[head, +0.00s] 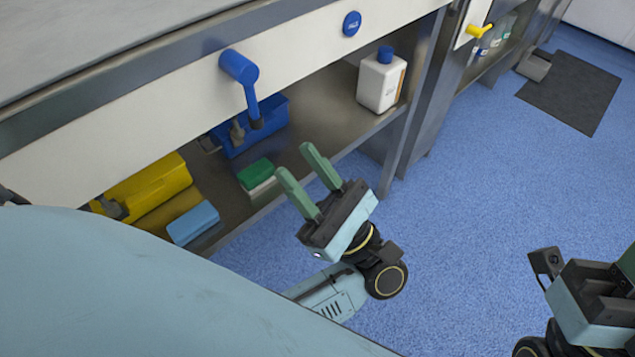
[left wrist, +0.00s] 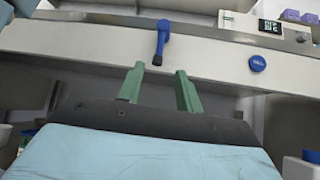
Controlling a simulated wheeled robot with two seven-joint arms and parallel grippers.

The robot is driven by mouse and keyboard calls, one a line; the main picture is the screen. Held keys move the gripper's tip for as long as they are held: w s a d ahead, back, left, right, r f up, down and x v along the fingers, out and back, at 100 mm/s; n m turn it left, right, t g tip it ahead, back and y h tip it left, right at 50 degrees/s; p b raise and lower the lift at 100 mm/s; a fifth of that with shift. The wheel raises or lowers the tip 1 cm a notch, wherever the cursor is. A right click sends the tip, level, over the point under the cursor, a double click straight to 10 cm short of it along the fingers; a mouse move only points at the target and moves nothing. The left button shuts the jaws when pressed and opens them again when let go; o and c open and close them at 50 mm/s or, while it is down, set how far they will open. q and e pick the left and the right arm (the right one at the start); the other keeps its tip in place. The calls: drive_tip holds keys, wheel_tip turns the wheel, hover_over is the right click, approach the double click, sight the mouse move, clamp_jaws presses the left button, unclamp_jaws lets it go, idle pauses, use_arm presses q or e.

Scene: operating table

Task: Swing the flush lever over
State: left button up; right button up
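The blue flush lever (head: 243,82) is mounted on the white front panel in the head view, its handle hanging down with a dark tip. It also shows in the left wrist view (left wrist: 162,40), just above and between my fingertips. My left gripper (head: 291,160) has green fingers spread apart with nothing between them. It is in front of the shelf, below and to the right of the lever, not touching it. My right gripper (head: 612,272) is partly in the head view at the lower right; its fingers are mostly cut off by the frame edge.
A round blue button (head: 351,23) is on the panel right of the lever. A yellow lever (head: 480,31) is farther right. The floor in front is clear.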

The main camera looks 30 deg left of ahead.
use_arm(q)
drive_tip(key=shift+v, duration=1.6)
